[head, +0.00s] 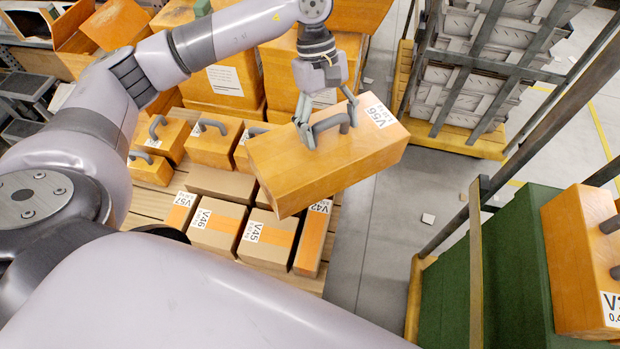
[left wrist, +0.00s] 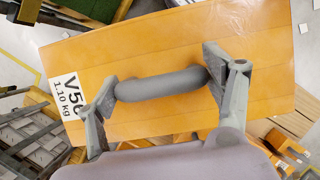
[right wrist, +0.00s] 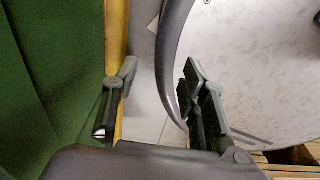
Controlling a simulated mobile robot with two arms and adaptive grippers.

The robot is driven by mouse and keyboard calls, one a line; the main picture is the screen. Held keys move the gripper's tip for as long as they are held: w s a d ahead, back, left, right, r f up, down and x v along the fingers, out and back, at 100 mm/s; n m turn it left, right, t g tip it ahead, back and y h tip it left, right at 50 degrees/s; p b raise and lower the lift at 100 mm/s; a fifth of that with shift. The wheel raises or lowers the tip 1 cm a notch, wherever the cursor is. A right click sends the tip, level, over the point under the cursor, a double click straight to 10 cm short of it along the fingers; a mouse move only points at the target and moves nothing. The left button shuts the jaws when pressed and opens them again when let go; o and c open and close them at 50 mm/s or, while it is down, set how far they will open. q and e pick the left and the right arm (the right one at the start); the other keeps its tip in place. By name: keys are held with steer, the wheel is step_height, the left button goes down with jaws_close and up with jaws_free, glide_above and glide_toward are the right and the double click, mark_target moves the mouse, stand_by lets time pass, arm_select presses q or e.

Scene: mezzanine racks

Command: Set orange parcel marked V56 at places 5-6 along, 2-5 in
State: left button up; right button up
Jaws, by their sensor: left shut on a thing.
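The orange parcel marked V56 (head: 335,168) hangs tilted in the air, its white label towards the right in the head view. My left gripper (head: 328,122) is shut on the grey handle on its top. In the left wrist view the parcel (left wrist: 185,40) fills much of the picture, with the label "V56 1.10 kg" at the left and my left gripper's fingers (left wrist: 160,88) at the two ends of the handle. My right gripper (right wrist: 158,90) shows only in the right wrist view, open with no parcel between its fingers.
A wooden pallet (head: 155,212) below and left carries cartons V57, V46 (head: 216,228), V45 (head: 267,238) and V42 (head: 313,240), and orange handled parcels (head: 212,148). A green-sided structure (head: 520,270) with another orange parcel (head: 580,265) stands right. Grey floor (head: 385,215) lies between.

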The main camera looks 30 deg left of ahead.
mark_target(312, 116)
arm_select(q)
steer(key=w+a+f+n, duration=0.1)
steer(key=n, duration=0.1)
steer(key=w+a+f+n+t+b, duration=0.1)
steer(key=f, duration=0.1)
steer(key=shift+w+n+h+b, duration=0.3)
steer(key=shift+n, duration=0.1)
steer(key=a+n+t, duration=0.1)
steer(key=w+a+f+n+b, duration=0.1)
steer(key=a+n, duration=0.1)
steer(key=w+a+f+n+t+b, duration=0.1)
steer(key=n, duration=0.1)
steer(key=shift+w+a+f+t, duration=0.15)
steer(key=shift+t, duration=0.15)
step_height(312, 116, down, 20)
steer(key=shift+w+a+n+p, duration=0.2)
steer(key=shift+a+n+p, duration=0.05)
steer(key=shift+n+p, duration=0.1)
arm_select(e)
steer(key=f, duration=0.2)
steer(key=w+f, duration=0.1)
steer(key=shift+a+f, duration=0.35)
steer(key=shift+a, duration=0.05)
arm_select(q)
steer(key=shift+f, duration=0.1)
arm_select(e)
steer(key=shift+f, duration=0.1)
